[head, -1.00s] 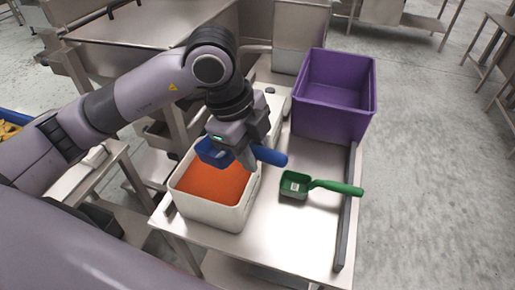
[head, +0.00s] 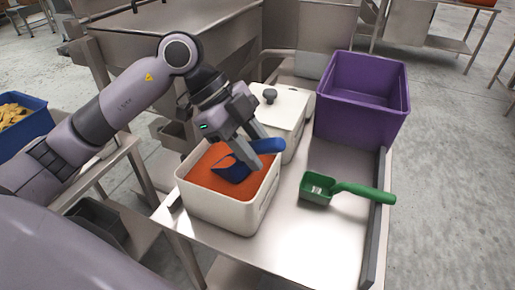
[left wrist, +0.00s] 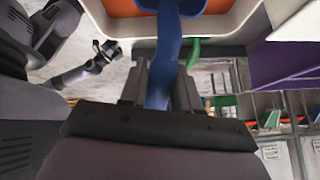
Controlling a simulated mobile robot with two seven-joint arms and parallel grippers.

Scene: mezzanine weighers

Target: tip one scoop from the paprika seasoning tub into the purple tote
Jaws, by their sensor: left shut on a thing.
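My left gripper (head: 254,158) is shut on the handle of a blue scoop (head: 231,170). The scoop's bowl is tilted and sits down in the orange-red paprika of the white tub (head: 232,213); how deep, I cannot tell. In the left wrist view the blue handle (left wrist: 163,65) runs up from between the fingers to the tub (left wrist: 125,27). The purple tote (head: 355,128) stands at the back right of the steel table and looks empty. Its side also shows in the left wrist view (left wrist: 285,65). My right gripper is not in view.
A green scoop (head: 350,190) lies on the steel table (head: 310,235) right of the tub. A white lidded tub (head: 287,115) stands between the paprika tub and the tote. A raised dark rail (head: 379,220) runs along the table's right edge. A blue crate (head: 30,130) is far left.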

